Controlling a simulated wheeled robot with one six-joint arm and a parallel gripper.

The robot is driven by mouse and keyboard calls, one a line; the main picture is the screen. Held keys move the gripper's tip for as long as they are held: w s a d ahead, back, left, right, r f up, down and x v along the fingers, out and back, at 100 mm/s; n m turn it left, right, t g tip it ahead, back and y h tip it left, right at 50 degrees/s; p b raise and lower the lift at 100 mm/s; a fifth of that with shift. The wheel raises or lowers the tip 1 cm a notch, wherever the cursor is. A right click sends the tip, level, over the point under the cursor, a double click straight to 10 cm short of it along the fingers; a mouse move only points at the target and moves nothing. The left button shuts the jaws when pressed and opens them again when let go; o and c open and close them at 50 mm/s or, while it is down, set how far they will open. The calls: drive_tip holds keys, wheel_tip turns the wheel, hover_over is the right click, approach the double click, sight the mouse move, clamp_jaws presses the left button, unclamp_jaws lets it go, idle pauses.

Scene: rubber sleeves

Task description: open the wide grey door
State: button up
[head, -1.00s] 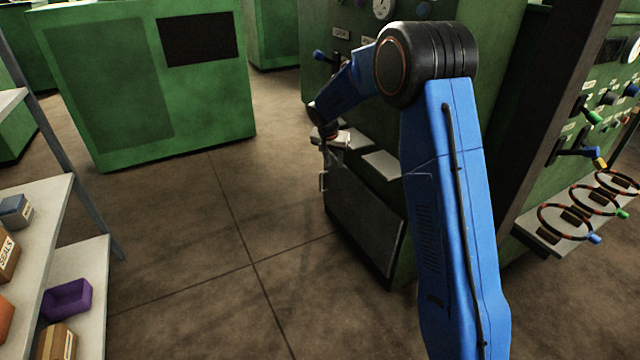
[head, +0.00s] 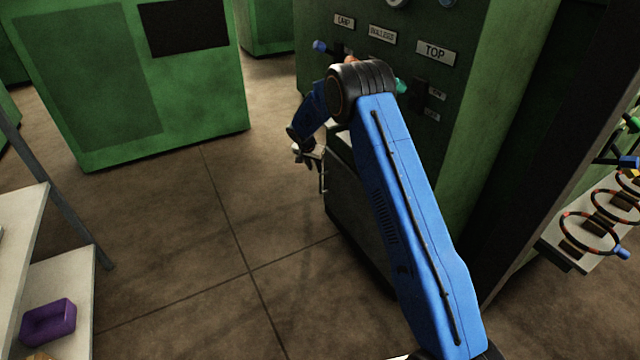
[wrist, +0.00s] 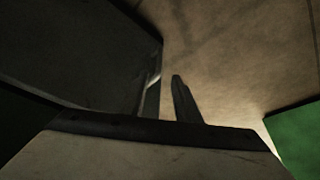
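The wide grey door (head: 352,215) is a dark grey panel low on the front of the green cabinet; it looks closed. Its thin upright handle (head: 324,178) stands at the door's left edge, below the grey ledge. My gripper (head: 308,162) is just left of the handle, near its upper end, pointing down. In the wrist view the dark door (wrist: 75,50) fills the upper left. My two fingers (wrist: 168,98) show with a gap between them. A small pale piece, possibly the handle, lies close by the left finger; I cannot tell whether they touch.
The cabinet front (head: 440,95) above carries labels and knobs. A green cabinet (head: 130,90) stands across the floor at the left. A shelf with a purple bin (head: 48,322) is at lower left. The floor between is clear.

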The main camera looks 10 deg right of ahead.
approach(321, 192)
drive_tip(key=w+f, duration=0.1)
drive_tip(key=w+d+f, duration=0.1)
drive_tip(key=f, duration=0.1)
drive_tip(key=w+d+f, duration=0.1)
drive_tip(key=shift+w+f, duration=0.35)
clamp_jaws()
